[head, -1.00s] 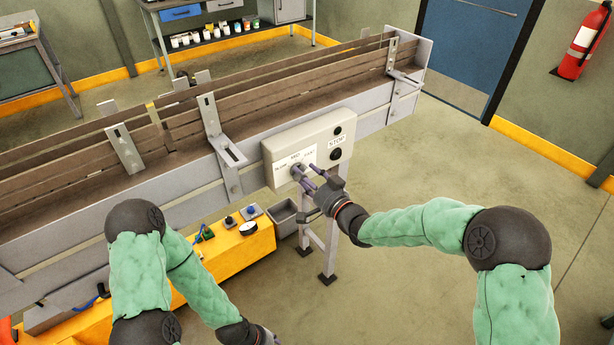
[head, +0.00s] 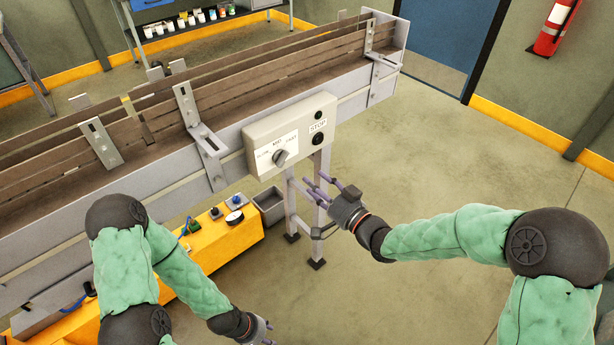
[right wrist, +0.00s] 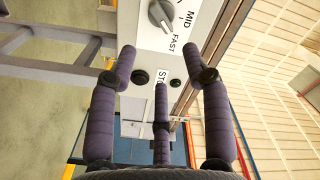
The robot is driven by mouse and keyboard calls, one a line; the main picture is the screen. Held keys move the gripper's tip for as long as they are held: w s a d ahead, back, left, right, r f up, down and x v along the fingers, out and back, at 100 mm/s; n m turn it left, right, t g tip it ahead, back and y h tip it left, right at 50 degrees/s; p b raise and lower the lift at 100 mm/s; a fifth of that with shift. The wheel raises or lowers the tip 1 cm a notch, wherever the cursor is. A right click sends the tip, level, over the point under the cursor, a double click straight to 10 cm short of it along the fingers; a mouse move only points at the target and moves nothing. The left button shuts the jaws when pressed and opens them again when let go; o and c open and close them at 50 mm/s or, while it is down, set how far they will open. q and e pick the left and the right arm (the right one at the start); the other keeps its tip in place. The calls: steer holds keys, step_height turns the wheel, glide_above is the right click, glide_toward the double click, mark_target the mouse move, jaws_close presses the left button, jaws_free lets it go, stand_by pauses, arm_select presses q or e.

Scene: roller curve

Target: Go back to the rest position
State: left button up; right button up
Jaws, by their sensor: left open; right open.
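The control box (head: 290,136) is mounted on the side of the roller conveyor (head: 175,140). Its grey knob (head: 281,157) sits below the speed labels, and a STOP label is at its right. My right gripper (head: 318,188) is open and empty, below and to the right of the knob, apart from it. In the right wrist view its purple fingers (right wrist: 160,105) are spread, with the knob (right wrist: 161,14) beyond them at the top, pointing towards FAST. My left gripper (head: 268,335) is low at the bottom edge, open and partly cut off.
A yellow bench (head: 215,250) with small controls stands below the conveyor, beside a grey bin (head: 270,205). The conveyor's support leg (head: 320,215) is close behind my right gripper. The floor (head: 440,160) to the right is clear. A fire extinguisher (head: 556,28) hangs on the wall.

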steer(key=shift+s+d, duration=0.2)
steer(key=shift+s, duration=0.1)
stand_by(0.4)
steer(key=s+d+f+m+g+h, duration=0.1)
steer(key=s+f+g+h, duration=0.2)
steer(key=f, duration=0.9)
steer(key=s+d+f+g+h, duration=0.2)
steer(key=f+g, duration=0.1)
steer(key=f, duration=0.8)
steer(key=s+f+g+h, duration=0.1)
steer(key=s+f+g, duration=0.7)
steer(key=s+f, duration=0.7)
steer(key=s, duration=0.4)
steer(key=shift+s+a+n+h, duration=0.2)
steer(key=shift+a+n+h, duration=0.1)
steer(key=shift+a, duration=0.1)
